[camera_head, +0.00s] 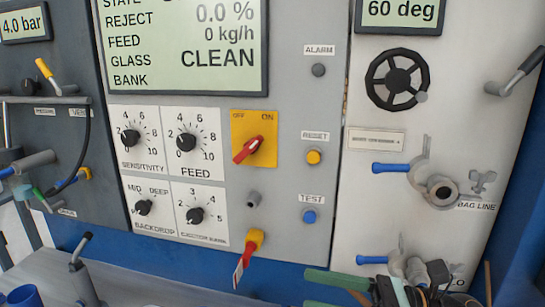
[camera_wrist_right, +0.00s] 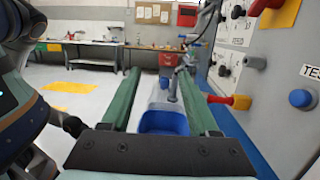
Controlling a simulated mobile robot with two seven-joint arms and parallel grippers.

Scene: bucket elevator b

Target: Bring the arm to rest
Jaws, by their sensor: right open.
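My right gripper (camera_head: 309,289) is at the bottom of the head view, in front of the panel's lower edge. Its two green fingers point left and stand apart, with nothing between them. The right wrist view also shows the gripper (camera_wrist_right: 160,72) open, its fingers on either side of a clear gap. A blue bin (camera_wrist_right: 163,122) and a grey post show through the gap, farther off. The right arm is mostly out of the head view. My left gripper is in neither view.
The grey control panel (camera_head: 290,195) carries a red rotary switch (camera_head: 254,150) on a yellow plate, a yellow reset button (camera_head: 314,157) and a blue test button (camera_head: 309,216). A yellow-and-red fitting (camera_head: 250,248) sticks out below. Blue-handled valves (camera_head: 392,168) are at the right. Open floor (camera_wrist_right: 85,85) lies left.

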